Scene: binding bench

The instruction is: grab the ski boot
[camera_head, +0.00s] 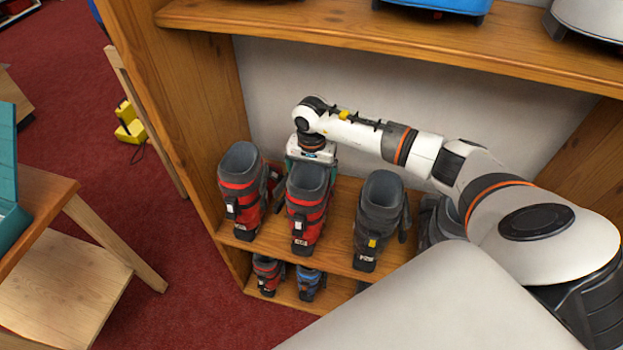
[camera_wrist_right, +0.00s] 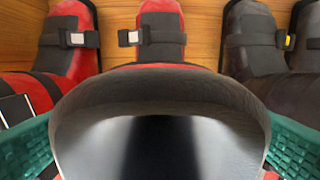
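Several ski boots stand upright on a wooden shelf. A red and grey boot (camera_head: 305,207) is in the middle, another red and grey boot (camera_head: 240,190) is to its left, and a dark grey boot (camera_head: 380,215) is to its right. My right gripper (camera_head: 311,156) is at the top of the middle boot, whose cuff partly hides it. In the right wrist view, the teal fingers are spread wide on either side of that boot's cuff (camera_wrist_right: 160,85). They are very close to it; I see no clear grip. My left gripper is not in view.
Smaller boots (camera_head: 310,282) stand on the shelf below. A wooden shelf board (camera_head: 400,50) with a blue item (camera_head: 440,5) is above my right arm. A wooden side panel (camera_head: 190,110) is at left. A wooden table (camera_head: 45,200) stands further left on red carpet.

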